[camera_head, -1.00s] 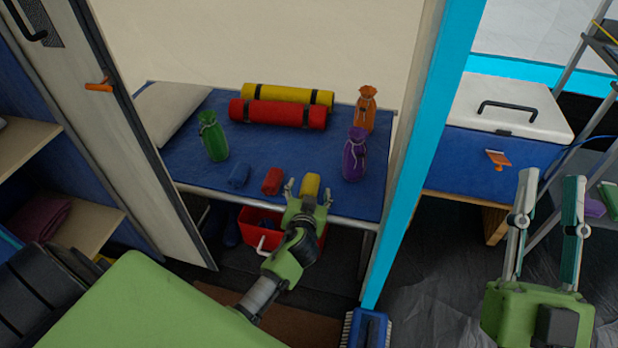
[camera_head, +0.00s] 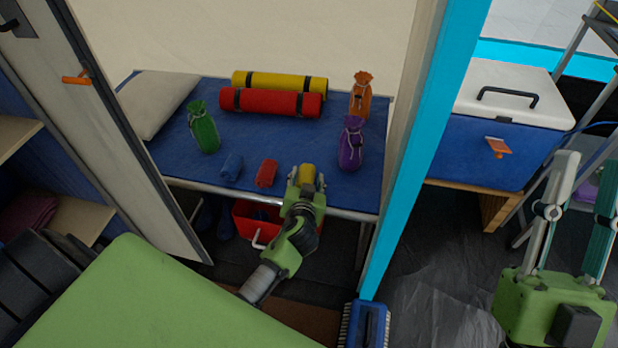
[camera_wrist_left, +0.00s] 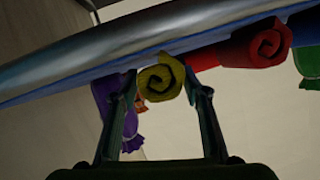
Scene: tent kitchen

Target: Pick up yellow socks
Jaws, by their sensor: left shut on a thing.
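The yellow socks (camera_head: 307,173) are a small roll at the front edge of the blue cot. My left gripper (camera_head: 307,180) is shut on them, one finger on each side. In the left wrist view the socks' spiral end (camera_wrist_left: 161,78) shows between the fingertips of the left gripper (camera_wrist_left: 161,92). I cannot tell whether the socks still touch the cot. My right gripper (camera_head: 580,210) is at the right, its two fingers apart, with nothing between them.
Red socks (camera_head: 267,173) and blue socks (camera_head: 232,167) lie left of the yellow ones on the cot (camera_head: 270,145). Green (camera_head: 203,130), purple (camera_head: 351,145) and orange (camera_head: 361,95) bags stand around. A red bin (camera_head: 243,222) is below. A cyan post (camera_head: 408,170) stands close on the right.

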